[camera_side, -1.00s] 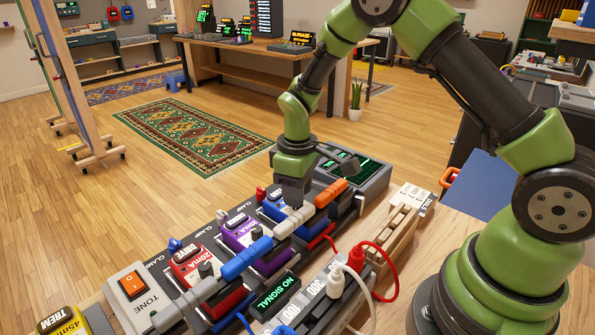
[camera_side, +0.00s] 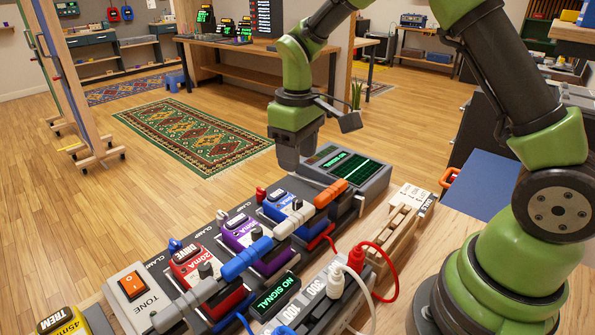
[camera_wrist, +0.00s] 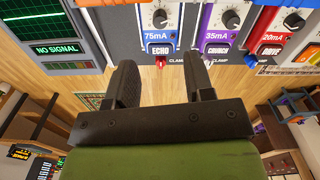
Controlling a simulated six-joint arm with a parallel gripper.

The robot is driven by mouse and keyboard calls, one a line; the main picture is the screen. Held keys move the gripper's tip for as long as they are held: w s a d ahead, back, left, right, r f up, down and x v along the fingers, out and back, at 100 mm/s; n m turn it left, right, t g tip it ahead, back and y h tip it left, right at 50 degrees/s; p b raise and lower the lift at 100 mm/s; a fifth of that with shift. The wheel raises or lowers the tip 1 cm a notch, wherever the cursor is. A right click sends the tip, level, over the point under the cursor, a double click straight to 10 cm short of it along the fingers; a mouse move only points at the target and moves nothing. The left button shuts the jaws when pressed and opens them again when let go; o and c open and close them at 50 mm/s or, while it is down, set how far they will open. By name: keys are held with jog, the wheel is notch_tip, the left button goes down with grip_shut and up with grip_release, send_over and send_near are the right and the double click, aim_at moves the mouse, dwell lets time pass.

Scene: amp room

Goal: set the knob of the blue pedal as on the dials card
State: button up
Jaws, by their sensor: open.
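The blue pedal (camera_side: 274,211) stands in the row on the board. In the wrist view the blue pedal (camera_wrist: 176,44) is labelled ECHO and 75mA, and its round knob (camera_wrist: 160,18) has a light mark I cannot read exactly. My gripper (camera_side: 288,163) hangs above and behind the blue pedal, apart from it. In the wrist view my gripper (camera_wrist: 162,65) has two dark fingers spread, with nothing between them.
The purple CRUNCH pedal (camera_wrist: 216,42) and the red DRIVE pedal (camera_wrist: 268,40) sit beside the blue one. A NO SIGNAL screen unit (camera_side: 348,168) stands behind. Clamp levers with orange, white and blue handles cross near the pedals. Red and white cables (camera_side: 388,280) run in front.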

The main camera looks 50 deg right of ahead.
aim_at(297, 200)
notch_tip(297, 200, down, 10)
jog(key=shift+m, duration=1.2)
jog(key=shift+c, duration=0.4)
grip_shut()
jog(key=n, duration=0.4)
jog(key=shift+n, duration=0.3)
jog(key=shift+o, duration=0.4)
grip_release()
